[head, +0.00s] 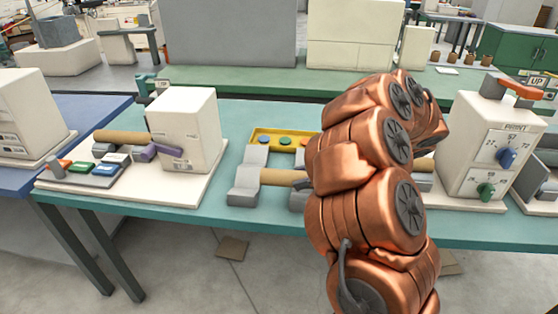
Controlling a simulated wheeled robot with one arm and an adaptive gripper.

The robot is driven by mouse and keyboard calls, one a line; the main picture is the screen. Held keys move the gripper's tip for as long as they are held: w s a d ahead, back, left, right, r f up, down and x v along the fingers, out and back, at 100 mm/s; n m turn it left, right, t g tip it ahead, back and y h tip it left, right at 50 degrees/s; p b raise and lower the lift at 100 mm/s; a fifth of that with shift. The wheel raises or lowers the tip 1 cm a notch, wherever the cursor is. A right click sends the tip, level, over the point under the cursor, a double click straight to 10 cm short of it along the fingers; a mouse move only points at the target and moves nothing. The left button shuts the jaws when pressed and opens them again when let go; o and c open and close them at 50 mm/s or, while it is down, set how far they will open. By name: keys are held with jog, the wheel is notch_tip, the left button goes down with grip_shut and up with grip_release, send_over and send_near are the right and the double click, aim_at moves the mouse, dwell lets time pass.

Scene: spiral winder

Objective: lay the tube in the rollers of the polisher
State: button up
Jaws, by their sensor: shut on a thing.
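A tan tube (278,177) lies level at the middle station on the teal table, its left end close to the grey roller supports (246,184). The supports belong to what looks like the polisher, with a yellow button panel (265,137) behind it. A dark piece of my gripper (304,185) shows at the tube, just left of the arm; the rest is hidden. My gripper is shut on the tube. Whether the tube touches the rollers I cannot tell.
Left on the table (225,212) stands a white machine (185,130) with another tan tube (122,137) and coloured buttons. Right of my arm is a white machine marked PRINT (484,145) with knobs. Between the left machine and the rollers is a narrow clear strip.

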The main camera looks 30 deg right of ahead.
jog(key=w+d, duration=0.1)
jog(key=w, duration=0.4)
jog(key=w+d+f+p, duration=0.1)
jog(key=w, duration=0.4)
jog(key=w+d, duration=0.1)
jog(key=w, duration=0.4)
jog(key=shift+w+d+f, duration=0.15)
jog(key=shift+w+f, duration=0.05)
jog(key=shift+w, duration=0.05)
notch_tip(320, 180, down, 2)
jog(key=shift+w+f, duration=0.1)
jog(key=shift+p, duration=0.85)
jog(key=shift+f, duration=0.5)
jog(key=shift+f, duration=0.1)
jog(key=o, duration=1.1)
jog(key=shift+o, duration=0.2)
jog(key=shift+f+b, duration=0.3)
jog(key=shift+b, duration=0.55)
